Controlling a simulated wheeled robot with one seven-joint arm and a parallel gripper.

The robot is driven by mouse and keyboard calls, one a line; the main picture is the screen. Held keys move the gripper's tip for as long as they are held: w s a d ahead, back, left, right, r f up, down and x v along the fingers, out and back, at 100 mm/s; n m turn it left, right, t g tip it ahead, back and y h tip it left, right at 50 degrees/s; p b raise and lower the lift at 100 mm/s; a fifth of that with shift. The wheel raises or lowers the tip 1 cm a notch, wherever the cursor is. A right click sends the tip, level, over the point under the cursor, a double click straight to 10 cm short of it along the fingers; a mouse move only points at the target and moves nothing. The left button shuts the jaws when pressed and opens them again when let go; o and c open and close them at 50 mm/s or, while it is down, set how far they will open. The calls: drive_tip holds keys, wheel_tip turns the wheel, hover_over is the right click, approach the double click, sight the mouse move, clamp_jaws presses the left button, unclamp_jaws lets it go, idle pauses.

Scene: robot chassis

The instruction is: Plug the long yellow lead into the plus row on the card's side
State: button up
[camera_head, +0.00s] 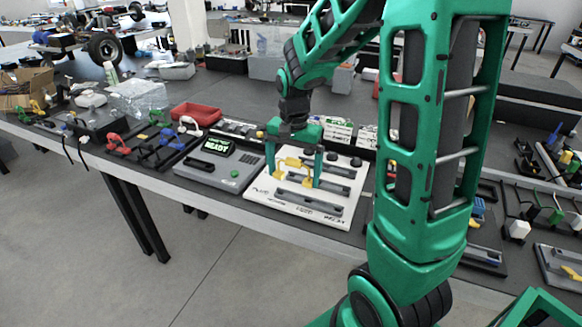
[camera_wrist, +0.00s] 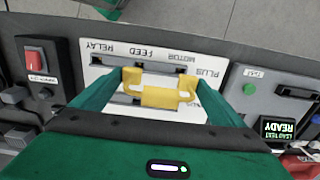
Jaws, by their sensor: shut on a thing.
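The yellow lead (camera_head: 290,162) is between the fingers of my gripper (camera_head: 294,169), low over the white board (camera_head: 257,193). In the wrist view the lead (camera_wrist: 160,97) spans between the green fingers, with one end toward each side. My gripper is shut on it. The board (camera_wrist: 96,76) carries dark slotted rails and the labels RELAY, FEED, MOTOR and PLUS, seen upside down in the wrist view. PLUS is at the right there. The lead partly covers the rails. I cannot tell whether its ends touch a slot.
A grey tester (camera_head: 215,166) with a green READY display stands just left of the board. A red tray (camera_head: 195,114) and dark trays of leads lie farther left. White cards with green parts (camera_head: 339,130) stand behind. A module with a red switch (camera_wrist: 36,58) is beside the board.

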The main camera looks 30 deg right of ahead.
sight(293, 159)
drive_tip(key=shift+a+f, duration=0.1)
drive_tip(key=shift+f, duration=1.7)
drive_tip(key=shift+s+f, duration=0.1)
drive_tip(key=shift+f, duration=1.2)
idle(0.4)
drive_tip(key=o, duration=0.8)
drive_tip(key=shift+c, duration=0.2)
wheel_tip(293, 159, up, 11)
drive_tip(key=shift+f, duration=0.15)
